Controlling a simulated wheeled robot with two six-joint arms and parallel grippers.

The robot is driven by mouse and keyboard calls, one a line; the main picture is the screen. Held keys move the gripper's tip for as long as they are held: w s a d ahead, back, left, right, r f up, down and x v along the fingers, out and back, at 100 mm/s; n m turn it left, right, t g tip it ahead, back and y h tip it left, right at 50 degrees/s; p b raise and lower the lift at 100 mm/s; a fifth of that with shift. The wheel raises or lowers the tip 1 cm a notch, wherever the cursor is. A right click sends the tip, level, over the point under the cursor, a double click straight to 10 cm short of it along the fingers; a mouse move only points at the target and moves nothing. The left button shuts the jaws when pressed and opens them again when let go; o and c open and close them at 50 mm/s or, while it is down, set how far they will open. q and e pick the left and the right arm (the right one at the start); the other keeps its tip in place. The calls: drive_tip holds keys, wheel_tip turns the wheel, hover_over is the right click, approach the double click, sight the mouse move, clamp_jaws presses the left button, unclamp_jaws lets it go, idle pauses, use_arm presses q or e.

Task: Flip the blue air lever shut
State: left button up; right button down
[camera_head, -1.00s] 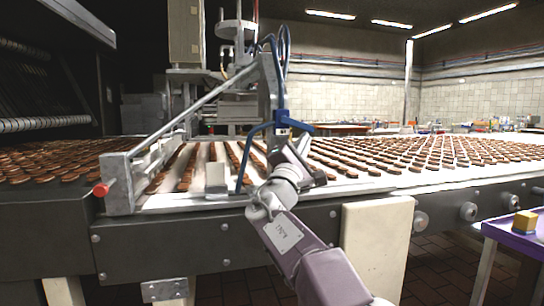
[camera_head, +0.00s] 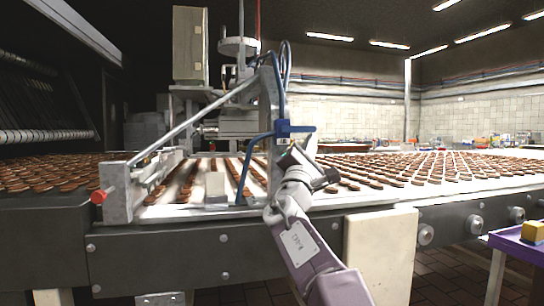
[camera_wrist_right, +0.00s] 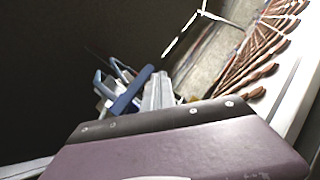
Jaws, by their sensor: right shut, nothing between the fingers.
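The blue air lever (camera_head: 298,128) sits on the upright metal post at the front of the machine frame, joined to a blue hose. It lies about level across the picture in the head view. My left gripper is out of view.
The conveyor with rows of brown biscuits runs behind and to both sides. A slanted metal bar (camera_head: 195,118) and a red knob (camera_head: 101,195) are on the frame's left. A purple-topped table (camera_head: 515,243) with a yellow block (camera_head: 534,231) stands at right.

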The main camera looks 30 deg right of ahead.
drive_tip(key=s+a+f+b, duration=0.1)
drive_tip(key=s+f+b, duration=0.6)
drive_tip(key=f, duration=0.4)
drive_tip(key=shift+a+b, duration=0.3)
drive_tip(key=shift+b, duration=0.1)
